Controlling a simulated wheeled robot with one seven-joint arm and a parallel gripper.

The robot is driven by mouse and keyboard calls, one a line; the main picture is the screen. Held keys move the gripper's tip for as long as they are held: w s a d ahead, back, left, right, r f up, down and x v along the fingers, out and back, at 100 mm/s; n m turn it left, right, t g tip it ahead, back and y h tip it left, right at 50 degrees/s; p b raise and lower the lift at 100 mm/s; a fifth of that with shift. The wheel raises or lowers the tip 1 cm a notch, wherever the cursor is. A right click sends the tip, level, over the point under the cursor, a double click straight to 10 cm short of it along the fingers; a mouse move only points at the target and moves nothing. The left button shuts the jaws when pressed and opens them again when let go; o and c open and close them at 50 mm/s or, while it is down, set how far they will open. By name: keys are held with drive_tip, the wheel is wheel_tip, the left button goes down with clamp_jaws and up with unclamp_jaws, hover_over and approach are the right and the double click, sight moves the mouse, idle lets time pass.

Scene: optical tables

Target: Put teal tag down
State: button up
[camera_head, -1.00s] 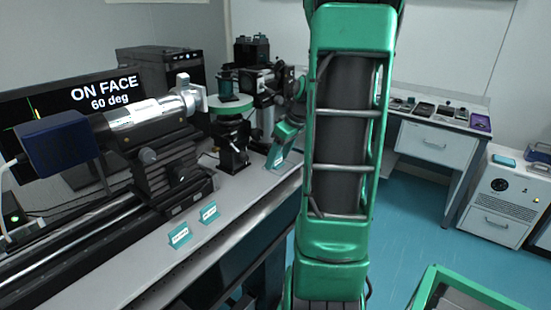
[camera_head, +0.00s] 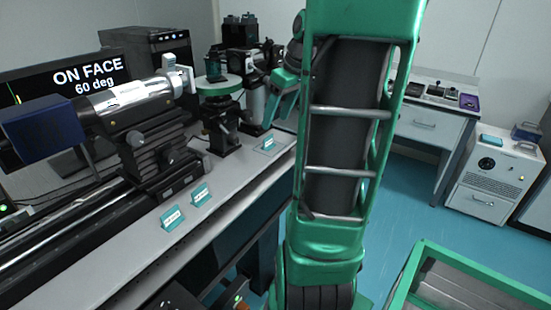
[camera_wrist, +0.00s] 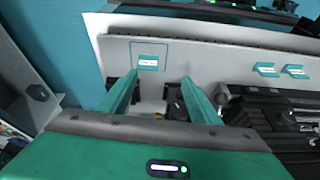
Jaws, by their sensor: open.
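A small teal tag with a white label (camera_head: 268,144) stands on the grey table top near its front edge, inside a thin outlined square. It also shows in the wrist view (camera_wrist: 148,63), just beyond my fingertips. My gripper (camera_wrist: 161,78) is open, with its two teal fingers apart and nothing between them. In the head view my gripper (camera_head: 279,112) is above the tag and clear of it. Two similar teal tags stand together further left on the table, one in front (camera_head: 172,218) and one behind (camera_head: 200,194).
A round green-topped stage (camera_head: 219,87) on a black post stands behind the tag. A silver tube with a blue housing (camera_head: 40,130) sits on a rail at left. A black computer (camera_head: 150,65) and a monitor (camera_head: 70,92) are behind. Bare table lies between the tags.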

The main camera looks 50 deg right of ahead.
drive_tip(key=s+a+f+m+g, duration=0.2)
drive_tip(key=s+a+f+m, duration=0.1)
drive_tip(key=s+a, duration=0.5)
drive_tip(key=s+a+f+m+g, duration=0.2)
drive_tip(key=s+a+f, duration=0.4)
drive_tip(key=a, duration=0.4)
drive_tip(key=shift+s+a+f+m, duration=0.2)
drive_tip(key=shift+s+a+m, duration=0.05)
drive_tip(key=shift+s+m, duration=0.6)
